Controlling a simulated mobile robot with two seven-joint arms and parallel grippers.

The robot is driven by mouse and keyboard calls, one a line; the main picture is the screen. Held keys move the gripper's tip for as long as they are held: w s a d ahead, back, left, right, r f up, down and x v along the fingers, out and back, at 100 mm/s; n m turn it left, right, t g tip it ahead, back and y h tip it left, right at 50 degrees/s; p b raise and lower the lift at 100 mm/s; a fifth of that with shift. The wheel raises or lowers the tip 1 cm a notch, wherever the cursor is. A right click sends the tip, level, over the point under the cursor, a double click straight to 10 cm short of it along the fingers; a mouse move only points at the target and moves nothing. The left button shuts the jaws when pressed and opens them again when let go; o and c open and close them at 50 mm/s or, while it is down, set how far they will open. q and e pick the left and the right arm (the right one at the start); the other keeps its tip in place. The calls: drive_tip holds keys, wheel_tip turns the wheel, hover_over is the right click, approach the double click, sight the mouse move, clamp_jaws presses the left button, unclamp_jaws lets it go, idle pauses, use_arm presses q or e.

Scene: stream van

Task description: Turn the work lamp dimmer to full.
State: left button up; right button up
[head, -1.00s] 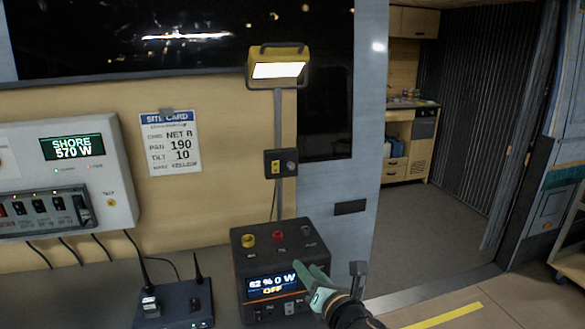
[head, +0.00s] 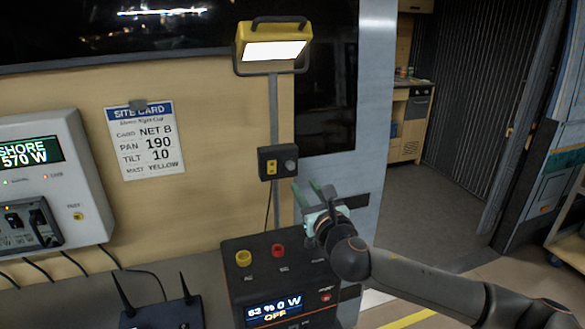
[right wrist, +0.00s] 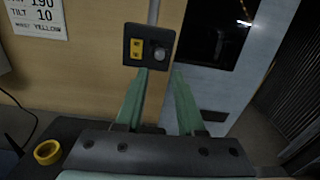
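The work lamp (head: 273,49), yellow with a lit white panel, hangs on a grey pole on the wall. Below it the dark dimmer box (head: 277,162) carries a yellow switch plate and a round grey knob (head: 290,165). In the right wrist view the dimmer box (right wrist: 149,46) is straight ahead, with its knob (right wrist: 160,54) on the right. My right gripper (head: 312,186) is just below and right of the box, pointing towards it. Its green fingers (right wrist: 157,82) are apart, with nothing between them, and do not appear to touch the knob. My left gripper is not in view.
A black power unit (head: 270,285) with yellow and red knobs stands on the counter below. A router with antennas (head: 160,312) is left of it. A site card (head: 146,140) and a shore power panel (head: 75,165) are on the wall. The doorway on the right is open.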

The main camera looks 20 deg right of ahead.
sight(292, 167)
drive_tip(key=w, duration=0.9)
drive_tip(key=shift+w, duration=0.35)
clamp_jaws()
